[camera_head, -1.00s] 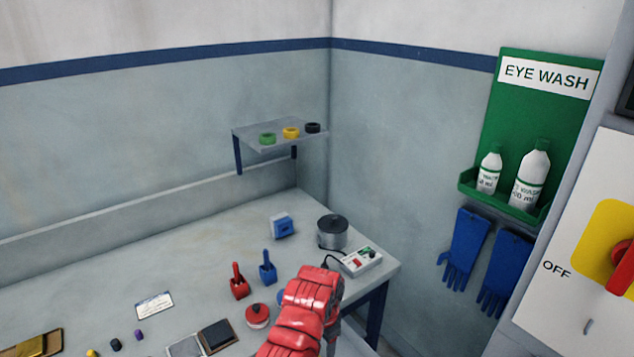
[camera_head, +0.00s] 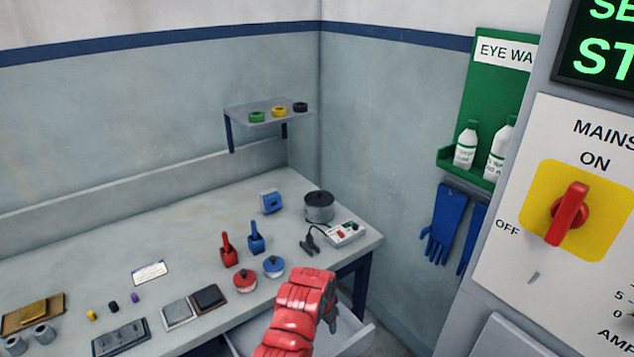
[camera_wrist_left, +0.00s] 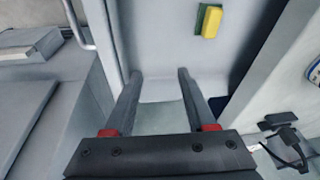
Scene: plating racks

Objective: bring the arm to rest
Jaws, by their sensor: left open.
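My left arm is red and comes up from the bottom of the head view. Its dark left gripper (camera_head: 328,312) is mostly hidden behind the red wrist, above the bench's front edge and the open drawer (camera_head: 355,338). In the left wrist view the two gripper fingers (camera_wrist_left: 160,76) are spread apart with nothing between them. The fingers point over the pale drawer interior, where a yellow and green block (camera_wrist_left: 206,22) lies beyond the fingertips. My right gripper is in neither view.
The bench (camera_head: 190,230) holds red and blue pots, a round metal pot (camera_head: 318,206), a small control box (camera_head: 345,232) with a dark clip, and trays. A panel with a red switch (camera_head: 568,212) on yellow stands at right, beside hanging blue gloves (camera_head: 445,225).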

